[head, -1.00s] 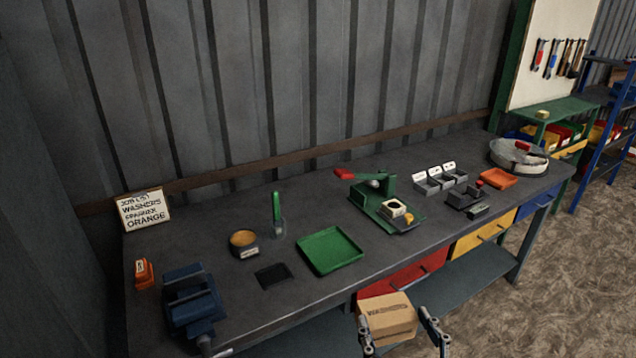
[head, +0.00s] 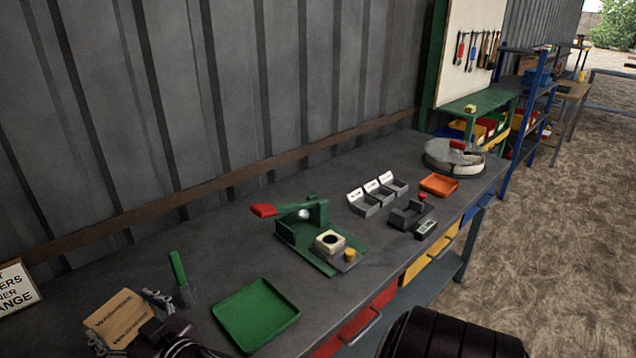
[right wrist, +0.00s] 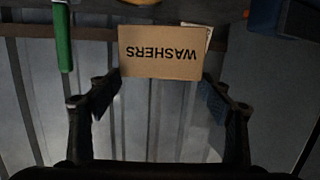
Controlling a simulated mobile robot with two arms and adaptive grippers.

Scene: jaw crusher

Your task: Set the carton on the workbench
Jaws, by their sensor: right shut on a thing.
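The carton (head: 113,314) is a small brown cardboard box at the lower left of the head view. In the right wrist view the carton (right wrist: 162,62) shows the word WASHERS upside down. My right gripper (head: 128,320) is shut on it, one finger at each side; its fingers also flank the carton in the right wrist view (right wrist: 155,98). The carton is over the left part of the dark grey workbench (head: 330,197). I cannot tell whether its underside touches the top. My left gripper is not in view.
Close to the carton are a green-handled tool in a holder (head: 178,270) and a green tray (head: 256,316). A green lever press (head: 305,240), grey bins (head: 378,193), an orange tray (head: 439,184) and a round bowl (head: 452,158) stand farther right. A sign (head: 15,287) is at the left.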

